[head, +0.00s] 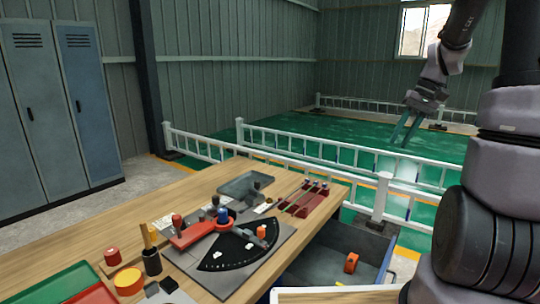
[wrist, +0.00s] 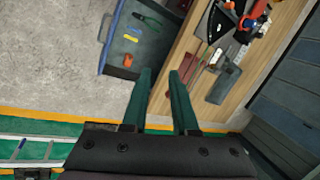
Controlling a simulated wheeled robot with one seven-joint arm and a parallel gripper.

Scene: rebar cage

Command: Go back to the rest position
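My gripper (head: 405,130) is raised in the air at the right of the head view, beyond the workbench and over the green floor area. Its two green fingers point down. In the wrist view my gripper (wrist: 160,80) shows its two fingers apart with nothing between them. The wooden workbench (head: 195,192) lies below and to the left of it in the head view, well apart from the fingers.
The bench carries a black fan-shaped plate (head: 235,250), a red rack (head: 303,198), a grey tray (head: 240,184) and a pencil cup (head: 152,262). A blue-grey bin (head: 340,255) with an orange item stands beside it. White railings (head: 310,147) run behind; lockers (head: 55,110) stand left.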

